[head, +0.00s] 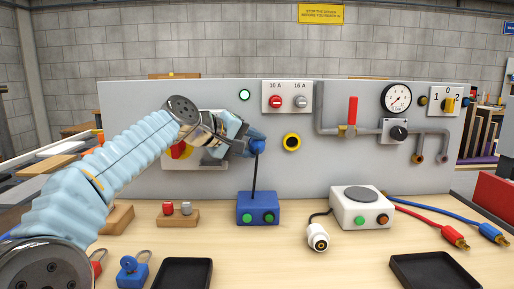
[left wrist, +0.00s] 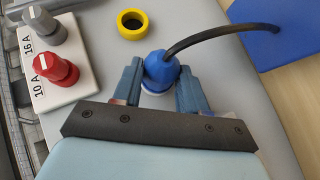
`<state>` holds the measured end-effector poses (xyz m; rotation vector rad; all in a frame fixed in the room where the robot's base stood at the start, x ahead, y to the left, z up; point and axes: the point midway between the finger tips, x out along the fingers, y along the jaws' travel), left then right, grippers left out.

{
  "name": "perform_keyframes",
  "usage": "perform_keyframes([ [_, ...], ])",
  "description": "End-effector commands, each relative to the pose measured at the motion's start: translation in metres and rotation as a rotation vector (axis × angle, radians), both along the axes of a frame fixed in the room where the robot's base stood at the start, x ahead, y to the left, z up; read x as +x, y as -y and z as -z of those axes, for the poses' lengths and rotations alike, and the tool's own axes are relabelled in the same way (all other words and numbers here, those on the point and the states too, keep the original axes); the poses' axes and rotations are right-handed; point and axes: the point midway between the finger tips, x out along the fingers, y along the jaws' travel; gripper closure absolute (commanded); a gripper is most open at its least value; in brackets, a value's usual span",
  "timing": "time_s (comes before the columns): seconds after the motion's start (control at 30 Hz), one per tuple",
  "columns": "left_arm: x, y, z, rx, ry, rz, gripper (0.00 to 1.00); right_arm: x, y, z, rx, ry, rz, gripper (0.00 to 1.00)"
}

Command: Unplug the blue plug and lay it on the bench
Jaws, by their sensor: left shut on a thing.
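The blue plug (head: 257,146) is in front of the grey panel, left of a yellow-ringed socket. Its dark cable runs down to the blue box (head: 258,207) on the bench (head: 220,240). My left gripper (head: 250,146) is shut on the plug. In the left wrist view the blue plug (left wrist: 162,68) sits between the two fingertips (left wrist: 160,80), with a pale rim under it. The fingers and plug body hide whether it is seated in a socket or clear of the panel. My right gripper is not in view.
The yellow-ringed socket (head: 292,142) is empty. A white box (head: 361,208) with a white plug (head: 318,237) stands to the right. Black trays (head: 183,273) and padlocks (head: 132,270) are at the front. Bare bench lies between the trays. A red-handled valve (head: 352,112) juts from the panel.

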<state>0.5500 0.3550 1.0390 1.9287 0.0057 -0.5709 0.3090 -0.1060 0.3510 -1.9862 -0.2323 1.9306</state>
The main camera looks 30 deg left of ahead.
Motion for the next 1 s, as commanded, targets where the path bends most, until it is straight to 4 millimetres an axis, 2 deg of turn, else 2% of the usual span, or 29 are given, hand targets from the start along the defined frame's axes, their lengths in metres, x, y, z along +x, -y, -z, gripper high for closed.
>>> perform_keyframes([
  [1.0,-0.023,0.014,0.0,0.0,0.0,0.001,0.89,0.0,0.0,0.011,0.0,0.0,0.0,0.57],
])
